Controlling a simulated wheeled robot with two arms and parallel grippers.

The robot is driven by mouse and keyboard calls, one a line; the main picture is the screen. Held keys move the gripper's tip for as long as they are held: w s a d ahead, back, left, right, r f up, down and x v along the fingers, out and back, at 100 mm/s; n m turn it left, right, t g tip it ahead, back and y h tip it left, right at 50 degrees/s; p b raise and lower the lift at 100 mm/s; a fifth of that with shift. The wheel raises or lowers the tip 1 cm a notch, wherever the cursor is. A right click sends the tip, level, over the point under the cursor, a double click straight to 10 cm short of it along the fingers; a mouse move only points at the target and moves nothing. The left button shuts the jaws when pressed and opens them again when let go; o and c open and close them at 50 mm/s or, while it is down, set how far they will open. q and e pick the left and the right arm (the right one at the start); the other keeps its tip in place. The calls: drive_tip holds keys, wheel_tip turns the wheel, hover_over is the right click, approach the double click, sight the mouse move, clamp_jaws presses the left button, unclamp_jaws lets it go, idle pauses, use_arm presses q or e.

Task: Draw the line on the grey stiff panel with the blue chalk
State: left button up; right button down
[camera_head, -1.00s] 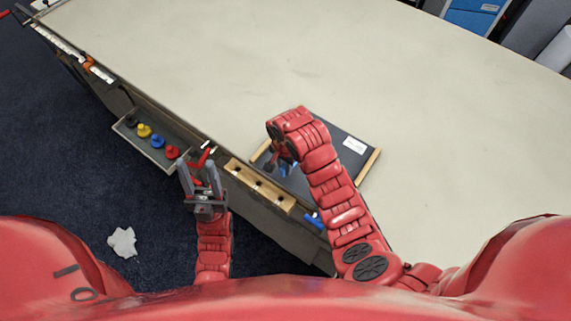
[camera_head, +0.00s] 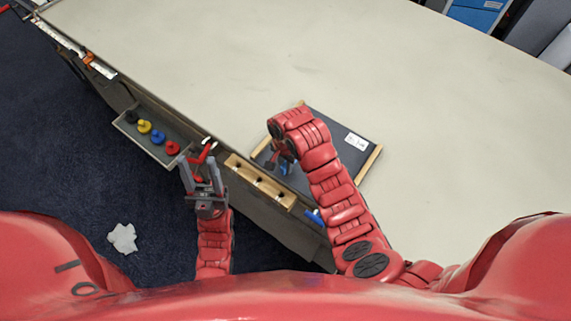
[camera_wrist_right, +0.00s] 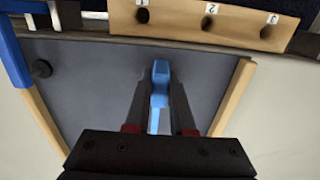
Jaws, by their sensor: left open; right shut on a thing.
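The grey stiff panel (camera_head: 349,156) lies on the table near its front edge, with wooden strips along its sides and a white label. It also shows in the right wrist view (camera_wrist_right: 90,90). My right gripper (camera_wrist_right: 159,95) is shut on the blue chalk (camera_wrist_right: 159,80), which points away from the wrist over the panel. I cannot tell whether its tip touches the panel. In the head view my right arm covers much of the panel. No drawn line is plain to see. My left gripper (camera_head: 203,175) is open and empty, beside the table's front edge.
A wooden block with numbered holes (camera_head: 260,183) sits at the table edge next to the panel. A grey tray (camera_head: 128,128) with coloured pieces hangs further left. A blue object (camera_head: 314,217) is at the edge.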

drive_tip(key=shift+f, duration=0.4)
drive_tip(key=shift+w+d+r+b, duration=0.1)
drive_tip(key=shift+w+d+b, duration=0.55)
drive_tip(key=shift+w, duration=0.2)
drive_tip(key=shift+w+d+b, duration=0.4)
drive_tip(key=shift+w+b, duration=0.05)
drive_tip(key=shift+w, duration=0.05)
drive_tip(key=shift+w+d, duration=0.15)
drive_tip(key=shift+w, duration=0.15)
drive_tip(key=shift+s, duration=0.1)
drive_tip(key=shift+s+a, duration=0.6)
drive_tip(key=shift+s, duration=0.15)
drive_tip(key=shift+s+a, duration=0.1)
